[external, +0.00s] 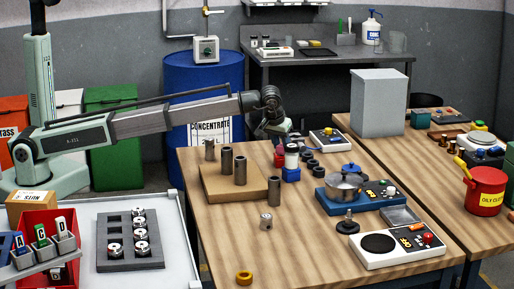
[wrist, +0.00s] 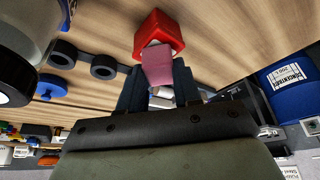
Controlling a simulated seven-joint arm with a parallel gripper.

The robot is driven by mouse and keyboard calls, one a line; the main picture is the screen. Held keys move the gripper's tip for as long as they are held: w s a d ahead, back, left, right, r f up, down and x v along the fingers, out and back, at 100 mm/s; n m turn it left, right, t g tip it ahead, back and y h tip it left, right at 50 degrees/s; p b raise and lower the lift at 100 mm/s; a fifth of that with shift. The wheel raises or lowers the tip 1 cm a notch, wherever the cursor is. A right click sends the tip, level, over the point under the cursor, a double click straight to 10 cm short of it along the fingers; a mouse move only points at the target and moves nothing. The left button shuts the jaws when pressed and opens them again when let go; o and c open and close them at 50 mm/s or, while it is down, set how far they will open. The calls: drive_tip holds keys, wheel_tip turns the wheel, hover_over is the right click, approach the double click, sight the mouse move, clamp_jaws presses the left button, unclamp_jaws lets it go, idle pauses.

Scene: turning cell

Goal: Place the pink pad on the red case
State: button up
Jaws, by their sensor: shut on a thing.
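My gripper (wrist: 158,82) is shut on the pink pad (wrist: 158,62), which shows between its two dark fingers in the wrist view. The red case (wrist: 160,30) is on the wooden table just beyond the fingertips, and the pad overlaps part of it in that view. I cannot tell whether the pad touches the case. In the external view, the red case (external: 279,158) is small, below the end of my arm, at the left of a blue-based white object. The pad is too small or hidden to make out there.
Black rings (external: 308,162) lie right of the case. A blue device with a pot (external: 346,186) is farther right. Grey cylinders (external: 240,170) stand on and beside a wooden board at the left. The front middle of the table is mostly clear.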

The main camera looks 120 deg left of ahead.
drive_tip(key=shift+f, duration=0.25)
drive_tip(key=o, duration=1)
drive_tip(key=v, duration=1.2)
drive_tip(key=shift+r, duration=0.2)
